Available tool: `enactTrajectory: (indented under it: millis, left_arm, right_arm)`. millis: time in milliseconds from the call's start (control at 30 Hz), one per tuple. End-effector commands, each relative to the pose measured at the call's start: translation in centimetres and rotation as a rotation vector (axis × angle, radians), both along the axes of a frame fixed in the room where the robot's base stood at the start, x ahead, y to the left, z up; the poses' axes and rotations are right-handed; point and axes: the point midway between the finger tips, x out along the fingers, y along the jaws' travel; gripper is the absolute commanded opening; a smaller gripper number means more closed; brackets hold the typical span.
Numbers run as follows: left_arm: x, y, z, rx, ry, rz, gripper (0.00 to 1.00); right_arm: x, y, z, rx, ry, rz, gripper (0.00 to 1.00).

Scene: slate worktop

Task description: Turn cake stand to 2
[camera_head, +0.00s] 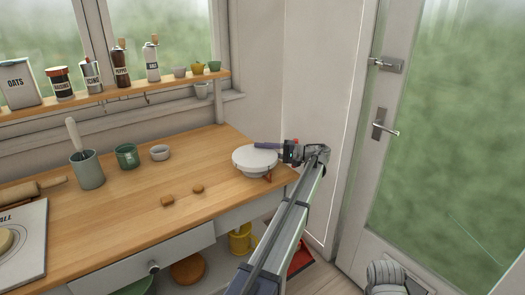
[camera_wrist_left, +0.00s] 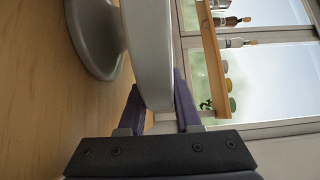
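The cake stand (camera_head: 250,160) is white and round and stands at the right end of the wooden counter. My left gripper (camera_head: 268,147) reaches its far right rim, one dark finger lying over the plate's top. In the left wrist view, the cake stand's plate (camera_wrist_left: 147,45) shows edge-on between the two fingers (camera_wrist_left: 158,108), which appear to touch both faces. The foot is at upper left there. A small brown piece (camera_head: 268,176) is at the stand's near right edge. No number can be read on the stand.
A shelf (camera_head: 120,92) with jars runs along the window. The counter between blocks and stand is clear.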

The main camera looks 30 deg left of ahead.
Motion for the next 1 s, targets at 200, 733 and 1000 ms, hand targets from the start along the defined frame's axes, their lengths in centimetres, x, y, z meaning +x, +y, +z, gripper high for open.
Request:
enactTrajectory:
  millis: [200,733,1000]
  left_arm:
    - [0.0,0.0,0.0,0.0,0.0,-0.001,0.57]
    - [0.9,-2.2,0.0,-0.001,0.0,-0.005,0.57]
    - [2.3,-6.2,0.0,-0.001,0.0,-0.003,0.57]
  right_arm:
    - [0.0,0.0,0.0,0.0,0.0,0.0,0.5]
    - [0.0,0.0,0.0,0.0,0.0,0.0,0.5]
    - [0.0,0.0,0.0,0.0,0.0,0.0,0.5]
